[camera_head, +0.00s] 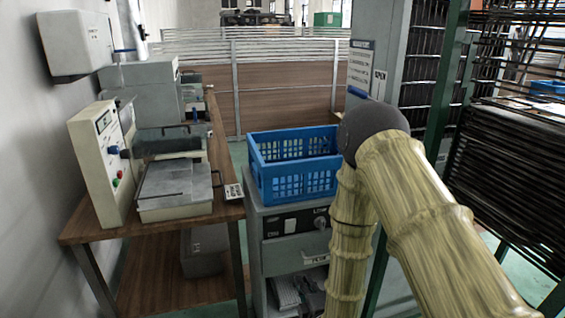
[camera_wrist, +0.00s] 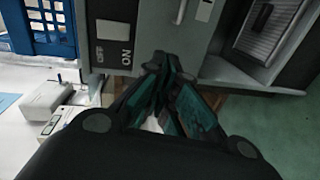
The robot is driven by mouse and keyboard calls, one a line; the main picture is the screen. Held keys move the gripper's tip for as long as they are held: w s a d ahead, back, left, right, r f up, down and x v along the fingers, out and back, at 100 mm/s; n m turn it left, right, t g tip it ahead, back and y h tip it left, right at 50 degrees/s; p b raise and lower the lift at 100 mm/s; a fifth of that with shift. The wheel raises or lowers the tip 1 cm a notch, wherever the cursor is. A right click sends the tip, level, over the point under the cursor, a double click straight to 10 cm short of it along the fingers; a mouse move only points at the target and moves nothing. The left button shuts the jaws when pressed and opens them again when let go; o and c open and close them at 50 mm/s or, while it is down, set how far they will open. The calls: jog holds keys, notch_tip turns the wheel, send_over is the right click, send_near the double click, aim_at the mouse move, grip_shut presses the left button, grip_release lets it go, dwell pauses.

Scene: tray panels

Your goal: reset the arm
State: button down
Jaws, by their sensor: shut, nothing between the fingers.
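My gripper (camera_wrist: 165,98) shows in the wrist view, dark with teal finger pads. Its fingers are shut with nothing between them. It is in front of a grey cabinet (camera_wrist: 146,22) with an ON/OFF switch (camera_wrist: 113,30). My arm comes in from the right in the head view and bends down in front of the cabinet. My gripper is out of sight in the head view.
A blue crate (camera_head: 292,180) sits on the grey cabinet (camera_head: 265,222). To the left, a wooden table (camera_head: 90,228) holds a machine with buttons (camera_head: 103,150). A green-framed rack (camera_head: 447,80) of dark rods stands at the right.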

jog(key=s+d+f+m+g+h+p, duration=0.1)
jog(key=s+d+f+m+g+p, duration=0.1)
jog(key=s+d+f+m+g, duration=0.3)
jog(key=s+d+f+m+h+p, duration=0.1)
jog(key=s+f+m, duration=0.15)
jog(key=s, duration=0.35)
jog(key=s+d+f+m+g+h+p, duration=0.1)
jog(key=s+d+f+m+g+p, duration=0.1)
jog(key=s+d+f+m+g, duration=0.3)
jog(key=s+d+m+g+p, duration=0.2)
jog(key=s+m+g, duration=0.1)
jog(key=s, duration=0.8)
jog(key=s+d+m+g+h+p, duration=0.1)
jog(key=s+d+m+g, duration=0.1)
jog(key=s, duration=1)
jog(key=m+g, duration=0.1)
jog(key=m, duration=0.1)
jog(key=shift+f+m+p, duration=0.2)
jog(key=shift+m+p, duration=0.15)
jog(key=shift+p, duration=0.05)
